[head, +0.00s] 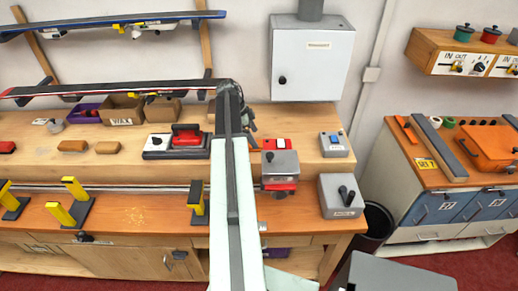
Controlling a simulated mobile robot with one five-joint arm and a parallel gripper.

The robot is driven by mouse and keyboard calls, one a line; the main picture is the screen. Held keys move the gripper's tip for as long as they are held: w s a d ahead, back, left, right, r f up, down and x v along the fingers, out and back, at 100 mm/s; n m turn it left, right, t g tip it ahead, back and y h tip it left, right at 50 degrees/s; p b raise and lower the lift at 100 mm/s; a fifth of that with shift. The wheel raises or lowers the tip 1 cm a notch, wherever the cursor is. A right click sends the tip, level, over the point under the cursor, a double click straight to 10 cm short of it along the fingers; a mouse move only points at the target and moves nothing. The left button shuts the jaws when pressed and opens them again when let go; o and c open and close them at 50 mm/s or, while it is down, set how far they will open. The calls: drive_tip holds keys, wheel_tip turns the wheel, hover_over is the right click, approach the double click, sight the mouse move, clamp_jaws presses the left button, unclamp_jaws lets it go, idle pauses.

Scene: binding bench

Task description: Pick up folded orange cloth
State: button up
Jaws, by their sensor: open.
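I cannot make out a clearly folded orange cloth. My arm reaches up the middle of the head view, over the bench. My gripper (250,124) shows only as a small dark part beside the arm's far end, partly hidden by the arm. It is open, with nothing seen in it, well to the left of the orange item.
The wooden bench (150,215) holds a red-and-grey machine (280,168), a grey switch box (341,196) and yellow-topped brackets (75,204). A dark bin (376,222) stands between bench and cabinet (420,210). A grey wall box (312,62) hangs above.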

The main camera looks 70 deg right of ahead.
sight(259, 143)
drive_tip(key=b+x, duration=0.3)
drive_tip(key=x, duration=0.1)
drive_tip(key=shift+f, duration=0.2)
drive_tip(key=shift+s+r, duration=0.1)
drive_tip(key=shift+r, duration=0.1)
drive_tip(key=c, duration=1.4)
drive_tip(key=shift+c, duration=0.2)
wheel_tip(259, 143, up, 10)
drive_tip(key=p, duration=1)
